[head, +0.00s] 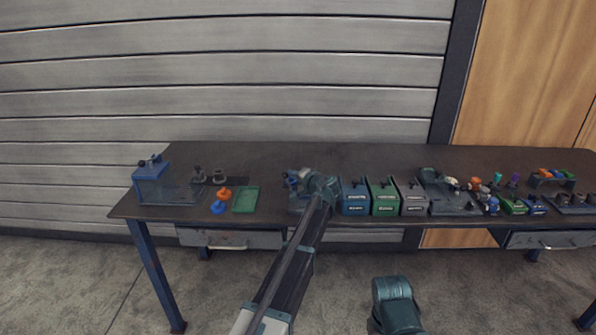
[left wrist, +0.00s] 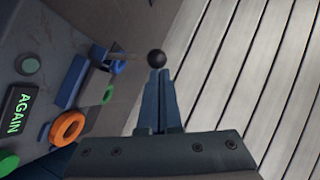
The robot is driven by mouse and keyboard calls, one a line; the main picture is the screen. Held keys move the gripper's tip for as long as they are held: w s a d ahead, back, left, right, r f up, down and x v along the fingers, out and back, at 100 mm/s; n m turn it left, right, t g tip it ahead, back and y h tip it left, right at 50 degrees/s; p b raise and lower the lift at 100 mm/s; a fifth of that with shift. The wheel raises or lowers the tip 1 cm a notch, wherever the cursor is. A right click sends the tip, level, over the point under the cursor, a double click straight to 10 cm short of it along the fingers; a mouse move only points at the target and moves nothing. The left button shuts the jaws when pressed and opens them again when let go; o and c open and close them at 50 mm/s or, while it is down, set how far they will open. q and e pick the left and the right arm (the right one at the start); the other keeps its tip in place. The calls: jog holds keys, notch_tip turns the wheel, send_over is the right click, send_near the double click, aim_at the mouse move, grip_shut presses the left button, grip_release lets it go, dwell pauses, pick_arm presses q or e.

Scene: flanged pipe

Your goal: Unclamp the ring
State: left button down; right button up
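My left gripper (head: 316,181) is over a small dark fixture (head: 297,203) at the front middle of the bench; my arm covers much of it. In the left wrist view, the left gripper (left wrist: 159,74) has its two fingers together, with nothing seen between them. A black ball knob (left wrist: 156,58) on a thin rod (left wrist: 125,57) shows just past the fingertips; whether they touch is unclear. An orange ring (left wrist: 67,130) lies at lower left on the grey fixture, apart from the fingers. A blue block (left wrist: 72,82) is near the rod.
A panel reading AGAIN (left wrist: 17,111) is at the left. Blue (head: 355,198), green (head: 384,197) and grey (head: 412,198) boxes stand right of the fixture. A green tray (head: 246,200) lies left of it. The bench top (head: 300,155) is clear at the back.

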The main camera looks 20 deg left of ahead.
pick_arm(q)
jog(key=shift+s+a, duration=0.1)
jog(key=shift+a, duration=0.4)
dwell(0.3)
jog(key=shift+s, duration=0.2)
